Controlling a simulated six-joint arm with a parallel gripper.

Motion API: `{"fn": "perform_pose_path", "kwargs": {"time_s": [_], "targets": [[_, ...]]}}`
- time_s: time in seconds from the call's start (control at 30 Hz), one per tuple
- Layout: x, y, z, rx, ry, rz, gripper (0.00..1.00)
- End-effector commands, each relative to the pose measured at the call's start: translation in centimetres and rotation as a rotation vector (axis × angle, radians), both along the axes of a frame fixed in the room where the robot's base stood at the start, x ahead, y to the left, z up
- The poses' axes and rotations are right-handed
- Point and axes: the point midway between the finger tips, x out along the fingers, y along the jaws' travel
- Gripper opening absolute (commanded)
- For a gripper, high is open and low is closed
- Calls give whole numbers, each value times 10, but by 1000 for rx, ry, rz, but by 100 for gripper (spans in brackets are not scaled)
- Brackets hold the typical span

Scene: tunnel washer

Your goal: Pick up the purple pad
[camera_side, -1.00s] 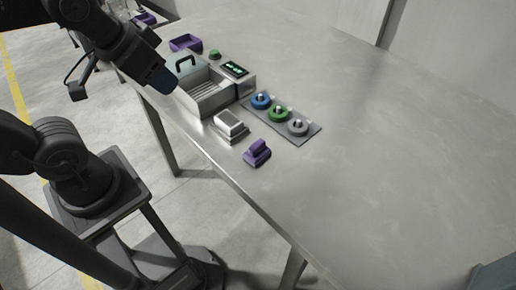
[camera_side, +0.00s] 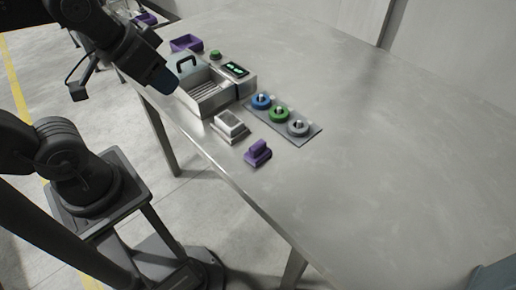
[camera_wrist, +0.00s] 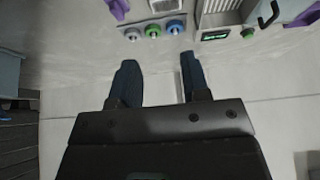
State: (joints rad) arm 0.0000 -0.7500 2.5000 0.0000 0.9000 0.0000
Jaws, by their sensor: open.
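The purple pad (camera_side: 258,154), a small block with a raised grip on top, lies on the steel table near its front edge. It also shows, partly cut off, at the top left of the wrist view (camera_wrist: 118,9). My gripper (camera_wrist: 159,76) is open with nothing between its two dark blue fingers. In the side view the gripper's blue tip (camera_side: 166,81) is above the table's left end, beside the washer box and well apart from the pad.
A metal washer box (camera_side: 208,100) with a black handle and green display (camera_side: 236,69) stands left of the pad. A metal block (camera_side: 230,124), a strip of blue, green and grey knobs (camera_side: 280,115) and a purple tray (camera_side: 186,43) are nearby. The table's right side is clear.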

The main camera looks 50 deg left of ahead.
Motion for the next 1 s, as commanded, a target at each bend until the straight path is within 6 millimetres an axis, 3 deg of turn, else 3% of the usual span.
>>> {"fn": "perform_pose_path", "kwargs": {"time_s": [0.23,0.77,1.0], "targets": [[0,0,0,0,0,0,44],[0,0,0,0,0,0,94],[1,0,0,4,4,-9,94]]}}
